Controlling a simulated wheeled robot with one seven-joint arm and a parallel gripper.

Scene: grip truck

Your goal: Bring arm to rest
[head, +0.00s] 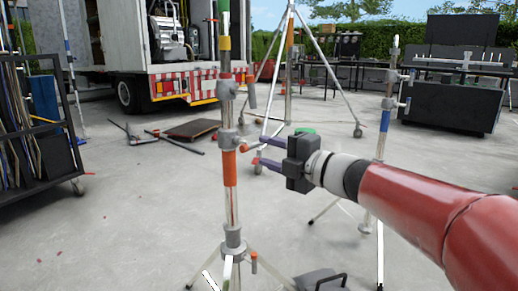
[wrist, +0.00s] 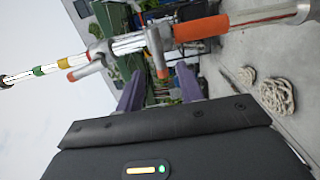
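My gripper (head: 257,151) is at the end of my red arm, level, with its two purple fingers pointing left at a metal stand (head: 231,170) with an orange band. The fingers are apart in the wrist view (wrist: 159,72), with a clear gap between them. An orange-tipped handle (wrist: 158,58) on the stand's collar points toward this gap. Its tip appears at or just beyond the fingertips; I cannot tell whether it is between them. I see no contact with the fingers. The stand is upright in the head view.
A second stand (head: 385,125) is behind my forearm, and a large tripod (head: 330,70) is further back. A rack cart (head: 40,130) is at left, a truck (head: 180,85) behind, and a dark case (head: 450,105) at right. Coiled ropes (wrist: 277,97) lie on the floor. Open concrete is at left.

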